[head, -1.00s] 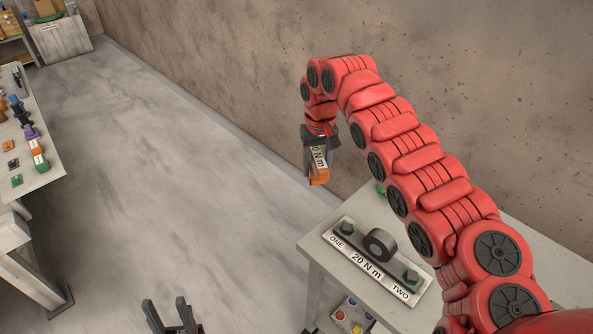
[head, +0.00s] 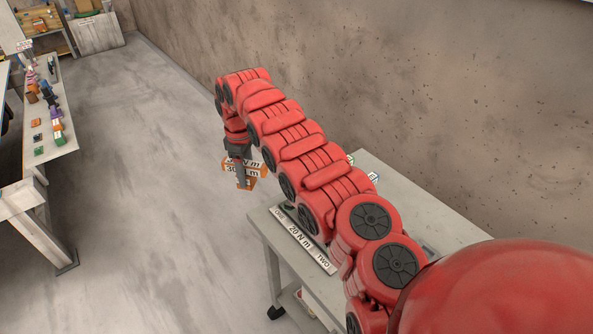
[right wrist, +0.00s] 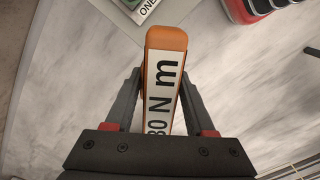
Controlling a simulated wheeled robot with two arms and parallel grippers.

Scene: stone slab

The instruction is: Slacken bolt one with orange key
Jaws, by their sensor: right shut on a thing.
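The orange key (head: 246,182), a block with a white label that seems to read 30 N m, is held in my right gripper (head: 241,178). In the right wrist view the key (right wrist: 166,38) sits between both fingers (right wrist: 160,95), pointing away from the wrist. A bolt plate (head: 306,246) marked ONE, 20 N m and TWO lies on the right-hand table. The plate's ONE end (right wrist: 146,8) shows at the top of the right wrist view, apart from the key. My left gripper is out of view.
The grey table (head: 425,205) under the plate stands by the wall. A workbench (head: 62,150) with several coloured items runs along the left. The floor (head: 150,200) between them is clear. A cardboard-topped shelf stands at the back left.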

